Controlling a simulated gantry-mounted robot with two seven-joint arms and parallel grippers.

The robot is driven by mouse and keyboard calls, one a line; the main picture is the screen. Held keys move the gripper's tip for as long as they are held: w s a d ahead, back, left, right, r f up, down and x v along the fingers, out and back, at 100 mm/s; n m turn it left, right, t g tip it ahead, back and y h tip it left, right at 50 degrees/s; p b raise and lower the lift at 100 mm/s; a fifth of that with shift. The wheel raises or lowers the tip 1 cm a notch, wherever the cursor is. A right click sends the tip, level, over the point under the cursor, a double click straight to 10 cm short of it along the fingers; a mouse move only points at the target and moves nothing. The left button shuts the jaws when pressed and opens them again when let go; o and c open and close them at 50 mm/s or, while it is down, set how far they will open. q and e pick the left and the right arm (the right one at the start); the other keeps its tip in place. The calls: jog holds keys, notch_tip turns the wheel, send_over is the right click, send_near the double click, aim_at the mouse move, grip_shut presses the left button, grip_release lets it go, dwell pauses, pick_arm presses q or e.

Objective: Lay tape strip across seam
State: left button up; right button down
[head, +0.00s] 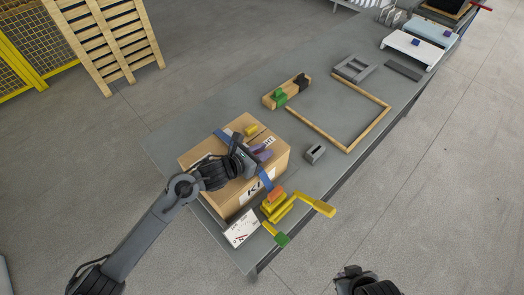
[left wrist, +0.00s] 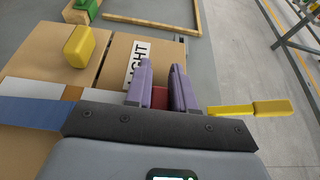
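A cardboard box (head: 217,198) stands on the grey table, its top seam partly covered. My left gripper (head: 264,150) is over the box top; its purple fingers (left wrist: 160,80) close around a small dark red block (left wrist: 160,97). A blue strip (head: 267,180) crosses the box behind the gripper's palm, and its far part shows in the left wrist view (left wrist: 30,112). Whether the strip lies flat under the palm is hidden. A yellow block (head: 251,129) sits on the box top. Of my right arm only a dark part shows at the bottom edge.
A yellow tool (head: 318,206) and a white card (head: 241,228) lie at the table's near end. A grey block (head: 315,154), a wooden frame (head: 372,130) and a wooden block with a green piece (head: 279,95) lie beyond the box. The table inside the frame is clear.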

pick_arm(q)
jog(key=o, duration=0.4)
jog(key=shift+r, duration=0.2)
jog(key=p+v, duration=0.1)
jog(key=v, duration=1.1)
